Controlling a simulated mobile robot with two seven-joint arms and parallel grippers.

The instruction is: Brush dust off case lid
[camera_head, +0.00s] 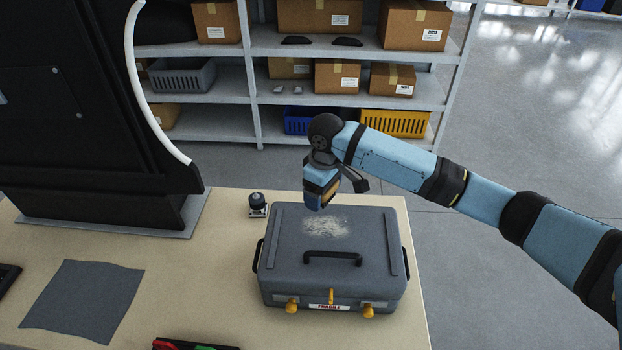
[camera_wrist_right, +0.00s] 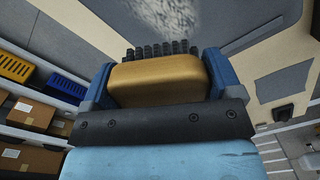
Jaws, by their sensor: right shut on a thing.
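A grey case (camera_head: 290,250) with a black handle, yellow latches and a fragile label stands closed on the table. A pale dust patch (camera_head: 326,227) lies on its lid behind the handle; it also shows in the right wrist view (camera_wrist_right: 205,17). My right gripper (camera_head: 319,196) is over the back of the lid, shut on a brush. The brush (camera_wrist_right: 160,75) has a tan wooden body and dark bristles, which point toward the lid near the dust. I cannot tell whether the bristles touch the lid. My left gripper is not in view.
The table (camera_head: 200,270) also holds a grey cloth (camera_head: 83,298), a small dark-topped item (camera_head: 257,204) behind the case, and a red and green object (camera_head: 190,344) at the front. A large black structure (camera_head: 90,110) stands left. Shelves (camera_head: 250,52) with boxes are behind.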

